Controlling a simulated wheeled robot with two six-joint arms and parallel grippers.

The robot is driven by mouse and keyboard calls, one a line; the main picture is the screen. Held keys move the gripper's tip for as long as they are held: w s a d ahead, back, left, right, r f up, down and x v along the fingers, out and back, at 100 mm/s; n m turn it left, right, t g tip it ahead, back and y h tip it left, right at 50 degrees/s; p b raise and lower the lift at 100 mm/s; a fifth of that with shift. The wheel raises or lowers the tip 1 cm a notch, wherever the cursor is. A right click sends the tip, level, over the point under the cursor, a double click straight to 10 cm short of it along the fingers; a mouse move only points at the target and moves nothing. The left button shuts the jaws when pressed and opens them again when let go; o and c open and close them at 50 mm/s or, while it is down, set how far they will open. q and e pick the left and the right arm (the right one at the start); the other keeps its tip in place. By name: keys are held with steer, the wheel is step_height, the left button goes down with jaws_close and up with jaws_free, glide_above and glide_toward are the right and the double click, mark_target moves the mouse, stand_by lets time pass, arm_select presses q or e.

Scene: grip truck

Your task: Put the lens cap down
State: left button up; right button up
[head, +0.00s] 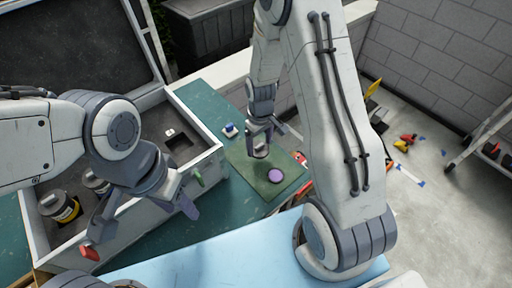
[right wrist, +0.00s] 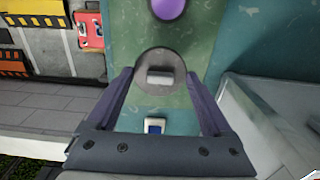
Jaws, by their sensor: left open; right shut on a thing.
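The lens cap looks like a dark grey round disc with a pale raised bar (right wrist: 160,75). My right gripper (right wrist: 160,80) is shut on it, with one finger at each side. In the head view my right gripper (head: 259,150) hangs over the green mat (head: 243,165); the cap is small and mostly hidden there, and its exact height above the mat is hard to tell. A purple round piece (head: 275,175) lies on the mat beside it and also shows at the top of the right wrist view (right wrist: 168,7). My left gripper (head: 145,222) is open and empty at the left.
An open grey case (head: 200,160) with yellow-banded cylinders (head: 60,207) stands at the left on the teal surface (head: 210,100). A small blue-and-white item (head: 230,130) sits near the mat. A red item (right wrist: 90,30) lies beyond the mat's edge.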

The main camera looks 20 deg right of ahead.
mark_target(256, 150)
steer(key=shift+w+a+f, duration=0.35)
steer(key=shift+w+f, duration=0.15)
steer(key=shift+w, duration=0.1)
step_height(256, 150, down, 4)
steer(key=shift+r+p, duration=0.15)
steer(key=shift+p, duration=0.6)
steer(key=shift+f, duration=0.2)
steer(key=shift+f, duration=0.15)
steer(key=o, duration=1.1)
